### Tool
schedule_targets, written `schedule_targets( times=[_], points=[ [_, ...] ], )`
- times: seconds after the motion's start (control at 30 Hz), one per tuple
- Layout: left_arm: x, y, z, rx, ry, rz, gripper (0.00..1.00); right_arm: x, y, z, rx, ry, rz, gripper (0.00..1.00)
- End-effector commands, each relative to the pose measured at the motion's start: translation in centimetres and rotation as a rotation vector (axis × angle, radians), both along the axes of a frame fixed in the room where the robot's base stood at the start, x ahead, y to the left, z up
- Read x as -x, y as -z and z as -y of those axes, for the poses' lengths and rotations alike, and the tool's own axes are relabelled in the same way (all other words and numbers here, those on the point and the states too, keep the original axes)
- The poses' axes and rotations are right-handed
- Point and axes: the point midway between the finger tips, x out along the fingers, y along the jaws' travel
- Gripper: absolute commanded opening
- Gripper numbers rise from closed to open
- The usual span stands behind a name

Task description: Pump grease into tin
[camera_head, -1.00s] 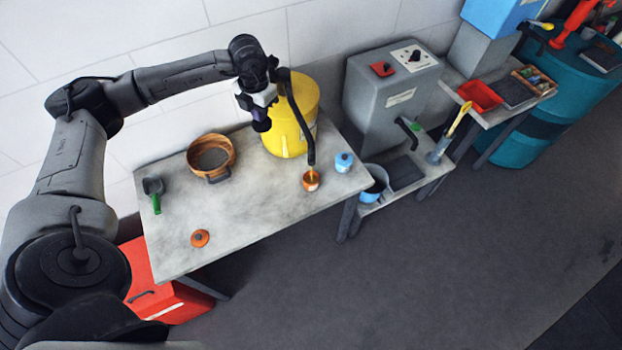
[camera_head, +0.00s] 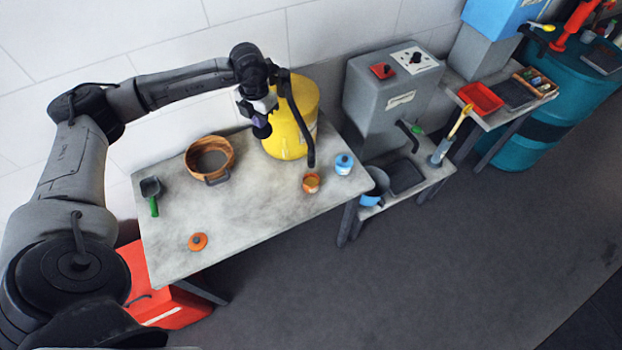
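A yellow drum (camera_head: 284,140) stands at the back of the grey workbench (camera_head: 200,255). A black spout (camera_head: 299,120) comes down from its top and ends above a small orange tin (camera_head: 311,183). The tin stands open and upright, with yellowish stuff inside. No stream shows between spout and tin. An orange lid with a dark knob (camera_head: 198,242) lies near the front left of the bench. My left gripper (camera_head: 262,130) points down at the drum's left side, close to the pump's top. Its fingertips are too small to tell what they hold. My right gripper is out of view.
A wooden-rimmed sieve (camera_head: 224,149) and a green-handled scoop (camera_head: 151,195) lie on the bench's left. A small blue jar (camera_head: 344,163) stands right of the tin. A grey tank (camera_head: 390,98) stands to the right. The bench's middle front is clear.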

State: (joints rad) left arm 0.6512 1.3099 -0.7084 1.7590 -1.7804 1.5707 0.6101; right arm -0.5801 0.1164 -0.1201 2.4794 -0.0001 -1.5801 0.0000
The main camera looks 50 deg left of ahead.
Motion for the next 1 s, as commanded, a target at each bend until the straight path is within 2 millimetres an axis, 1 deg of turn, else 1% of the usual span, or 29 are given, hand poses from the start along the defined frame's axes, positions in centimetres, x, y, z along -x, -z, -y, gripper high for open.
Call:
schedule_targets(
  times=[0.03,0.1,1.0],
  points=[
    [0.0,-0.6,0.0,0.001,0.001,-0.002,0.00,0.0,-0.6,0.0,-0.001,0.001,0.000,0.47],
    [0.0,-1.3,0.0,0.001,0.000,-0.002,0.00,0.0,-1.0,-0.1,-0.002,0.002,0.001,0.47],
    [0.0,-9.1,0.0,0.000,0.000,0.001,0.00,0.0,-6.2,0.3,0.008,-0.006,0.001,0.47]
  ],
)
